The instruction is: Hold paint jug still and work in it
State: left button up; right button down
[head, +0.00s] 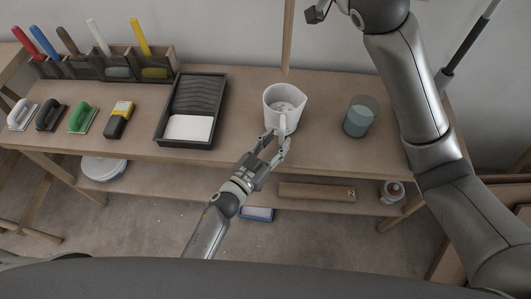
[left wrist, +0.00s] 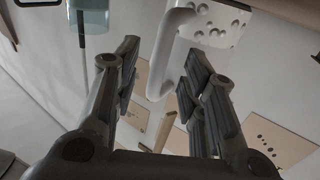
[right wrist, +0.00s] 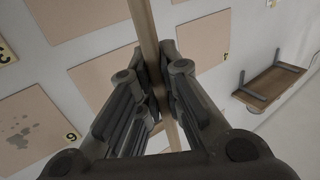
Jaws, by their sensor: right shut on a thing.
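The white paint jug (head: 284,98) stands upright on the bench, its handle (head: 282,124) towards me. My left gripper (head: 276,143) is at the handle. In the left wrist view the white handle (left wrist: 164,58) lies between the two open fingers (left wrist: 160,62), with gaps on both sides. My right gripper (right wrist: 158,90) is shut on a wooden stick (right wrist: 145,30). In the head view the stick (head: 288,36) hangs nearly upright, its lower end just above the jug's rim in the picture. The right fingers are outside the head view.
A glass of teal liquid (head: 359,117) stands right of the jug. A black paint tray (head: 194,92) lies to the left, with floats and a yellow-black block (head: 119,119) further left. A tool rack (head: 92,65) stands behind. The bench (head: 240,130) is clear around the jug.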

pick_arm(q)
jog(key=shift+w+d, duration=0.35)
jog(key=shift+w, duration=0.2)
grip_shut()
dwell(0.4)
